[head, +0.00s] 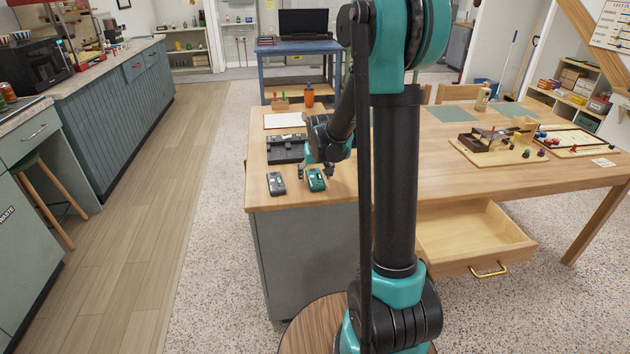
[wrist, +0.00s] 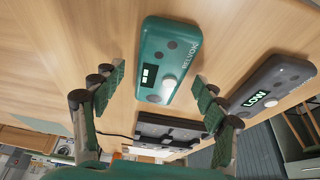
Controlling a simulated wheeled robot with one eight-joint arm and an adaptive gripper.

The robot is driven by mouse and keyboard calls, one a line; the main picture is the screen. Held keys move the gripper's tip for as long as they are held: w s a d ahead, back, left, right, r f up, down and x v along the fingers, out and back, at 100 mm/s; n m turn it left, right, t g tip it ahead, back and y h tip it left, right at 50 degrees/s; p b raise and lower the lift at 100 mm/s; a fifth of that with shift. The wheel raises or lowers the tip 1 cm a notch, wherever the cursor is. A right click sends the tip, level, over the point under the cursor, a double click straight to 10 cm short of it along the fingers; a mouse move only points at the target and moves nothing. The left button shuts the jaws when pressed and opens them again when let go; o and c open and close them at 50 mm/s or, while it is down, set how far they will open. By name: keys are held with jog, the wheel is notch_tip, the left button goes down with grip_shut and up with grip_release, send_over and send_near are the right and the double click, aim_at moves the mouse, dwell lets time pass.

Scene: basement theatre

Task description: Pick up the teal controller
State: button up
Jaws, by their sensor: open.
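The teal controller (head: 315,180) lies flat on the left end of the wooden table. In the wrist view the teal controller (wrist: 167,62) shows a small display, a pale knob and dark buttons, between and beyond my fingertips. A dark grey controller (head: 276,184) lies just left of it; in the wrist view this grey controller (wrist: 268,85) reads "LOW". My gripper (head: 317,168) is open and hangs close above the teal controller. In the wrist view its two fingers (wrist: 158,90) are spread and hold nothing; I cannot tell whether either touches the controller.
A black device (head: 285,149) sits on the table (head: 405,178) behind the controllers. A white sheet (head: 283,121) and an orange cup (head: 309,97) are farther back. An open drawer (head: 470,240) juts out below the table front. Game boards (head: 480,157) stand at the right.

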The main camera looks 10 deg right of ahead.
jog(key=shift+c, duration=0.4)
jog(key=c, duration=1.3)
jog(key=shift+o, duration=0.2)
jog(key=shift+r, duration=0.2)
